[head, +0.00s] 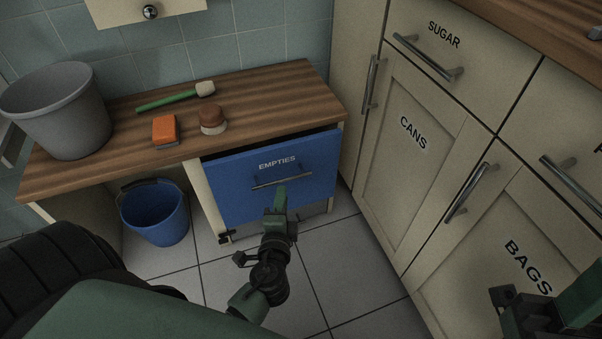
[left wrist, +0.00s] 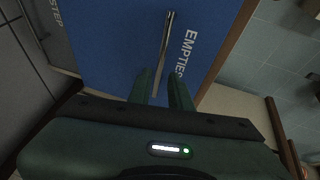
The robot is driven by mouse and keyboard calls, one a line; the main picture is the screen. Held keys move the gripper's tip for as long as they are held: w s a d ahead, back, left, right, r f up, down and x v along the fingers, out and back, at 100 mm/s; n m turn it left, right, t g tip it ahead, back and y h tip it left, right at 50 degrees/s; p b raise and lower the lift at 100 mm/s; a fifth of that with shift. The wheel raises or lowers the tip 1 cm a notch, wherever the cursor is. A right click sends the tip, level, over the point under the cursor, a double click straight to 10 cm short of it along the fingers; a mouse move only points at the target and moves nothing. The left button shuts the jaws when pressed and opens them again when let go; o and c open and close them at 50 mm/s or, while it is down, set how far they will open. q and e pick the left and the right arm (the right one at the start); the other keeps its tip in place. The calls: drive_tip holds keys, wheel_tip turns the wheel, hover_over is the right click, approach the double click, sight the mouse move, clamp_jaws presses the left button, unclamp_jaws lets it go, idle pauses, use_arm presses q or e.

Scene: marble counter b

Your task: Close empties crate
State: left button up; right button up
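The empties crate (head: 235,188) is a blue front labelled EMPTIES under the wooden counter. A dark gap shows along its top edge, so it stands partly open. Its metal bar handle (head: 283,181) runs across the front. My left gripper (head: 281,192) is at the crate front, just below the handle. In the left wrist view its two fingers (left wrist: 161,88) stand apart, with the lower end of the handle (left wrist: 165,50) in line with the gap between them. Contact cannot be told. My right gripper (head: 525,305) is partly in view at bottom right, its fingers unclear.
A blue bucket (head: 155,215) stands on the tiled floor left of the crate. A grey bin (head: 60,115), an orange sponge (head: 165,130), a round brush (head: 212,121) and a green-handled brush (head: 170,101) are on the counter (head: 265,95). Cabinets with handles line the right.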

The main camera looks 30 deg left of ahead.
sight(284, 179)
use_arm(q)
drive_tip(key=b+x, duration=0.1)
drive_tip(key=x, duration=0.6)
drive_tip(key=shift+w+a+f, duration=0.1)
drive_tip(key=shift+w+a, duration=0.1)
clamp_jaws()
idle(1.2)
